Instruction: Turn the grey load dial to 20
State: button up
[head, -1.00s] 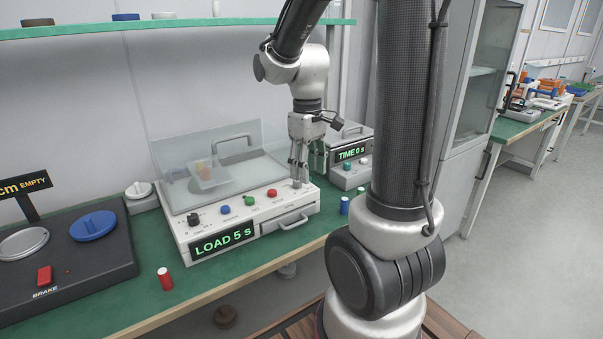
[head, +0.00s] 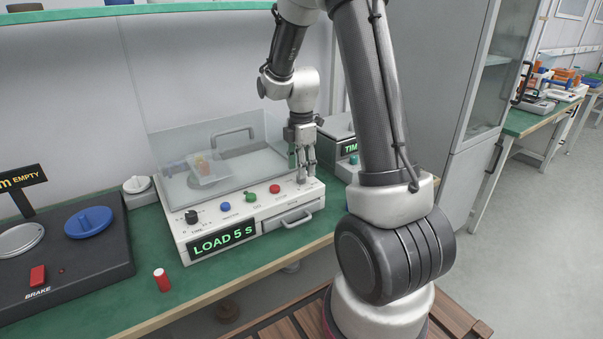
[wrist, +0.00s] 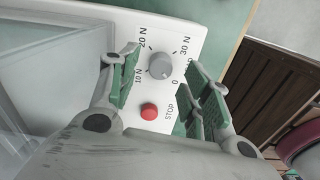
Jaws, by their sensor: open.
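The grey load dial (wrist: 161,66) shows in the wrist view on a white panel, with marks 0, 10 N, 20 N and 30 N around it. I cannot tell clearly which mark its pointer faces. My gripper (wrist: 163,70) is open, and in the wrist view the dial appears between its green-padded fingers with gaps on both sides. In the head view my gripper (head: 303,170) points down at the right end of the white machine (head: 180,236), and the fingers largely hide the dial. The machine's display (head: 222,241) reads LOAD 5 s.
A red STOP button (wrist: 149,111) sits beside the dial. A black knob (head: 191,217) and blue, green and red buttons line the machine's front. A clear lid (head: 215,150) stands behind. A second display box (head: 348,150) is at right, partly hidden by my arm.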

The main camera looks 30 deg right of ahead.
jog(key=shift+f, duration=1.35)
jog(key=c, duration=1.1)
jog(key=shift+o, duration=0.2)
